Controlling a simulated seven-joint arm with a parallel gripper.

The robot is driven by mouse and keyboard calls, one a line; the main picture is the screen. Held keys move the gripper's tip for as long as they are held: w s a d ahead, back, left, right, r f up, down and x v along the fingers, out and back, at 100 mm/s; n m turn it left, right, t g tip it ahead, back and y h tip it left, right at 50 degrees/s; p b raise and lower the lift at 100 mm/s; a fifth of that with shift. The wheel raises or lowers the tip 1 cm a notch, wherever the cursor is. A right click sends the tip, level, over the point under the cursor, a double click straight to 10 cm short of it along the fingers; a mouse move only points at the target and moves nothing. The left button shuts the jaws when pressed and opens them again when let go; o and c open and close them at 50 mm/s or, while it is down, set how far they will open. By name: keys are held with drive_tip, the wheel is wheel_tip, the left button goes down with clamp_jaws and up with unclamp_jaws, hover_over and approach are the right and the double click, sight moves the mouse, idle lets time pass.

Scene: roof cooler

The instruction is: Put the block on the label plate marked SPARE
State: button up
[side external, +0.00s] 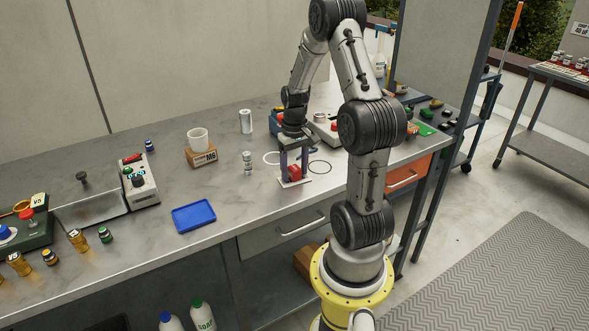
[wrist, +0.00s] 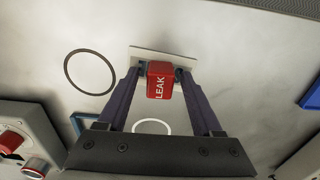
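The red block (wrist: 160,82) has LEAK in white on the face towards the wrist camera. It is between the two fingers of my gripper (wrist: 161,73); I cannot tell whether the pads press on it or stand just clear. The side view shows the block (side external: 295,172) low between the fingers of my gripper (side external: 295,170), at a pale label plate (side external: 288,183). In the wrist view the plate (wrist: 143,53) lies behind the block, partly covered by it. I cannot read any marking on the plate, and the block's underside is hidden.
A black ring (wrist: 90,72) and a white ring (wrist: 152,127) are marked on the bench beside the plate. A small bottle (side external: 247,162), a wooden M6 block (side external: 202,157) with a white cup (side external: 198,138), and a blue tray (side external: 194,216) stand to the left.

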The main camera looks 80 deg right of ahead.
sight(294, 167)
wheel_tip(294, 167, up, 11)
drive_tip(key=w+a+r+n+t+h, duration=0.1)
drive_tip(key=w+a+r+n, duration=0.15)
drive_tip(key=a+r, duration=0.4)
drive_tip(key=s+a+n+t, duration=0.2)
drive_tip(key=a+n, duration=0.1)
drive_tip(key=a, duration=0.8)
drive_tip(key=s+a+r+n+t+y, duration=0.1)
drive_tip(key=s+a+n+t, duration=0.1)
drive_tip(key=a, duration=0.9)
drive_tip(key=shift+s+r+n+t, duration=0.3)
drive_tip(key=shift+s+n, duration=0.45)
